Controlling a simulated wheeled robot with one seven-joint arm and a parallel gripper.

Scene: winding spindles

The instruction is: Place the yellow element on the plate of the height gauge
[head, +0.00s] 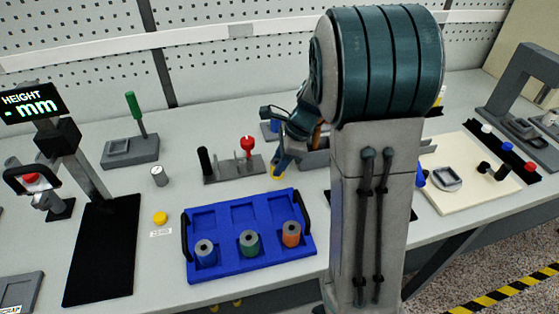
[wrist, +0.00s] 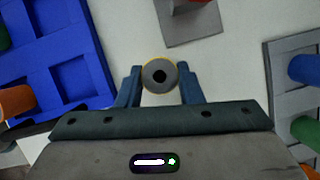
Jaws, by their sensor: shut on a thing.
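My gripper (wrist: 160,84) is shut on the yellow element (wrist: 160,76), which from above is a grey round end with a dark centre hole and a thin yellow rim. In the head view my gripper (head: 283,162) is behind the blue tray, left of my arm, and a bit of yellow shows at it. The element looks held above the bench; its lower end is hard to make out. The height gauge (head: 62,135) stands at the left with a lit display reading "HEIGHT - mm". Its black plate (head: 103,250) is bare.
A grey stand with a red knob (head: 248,146) is near my gripper.

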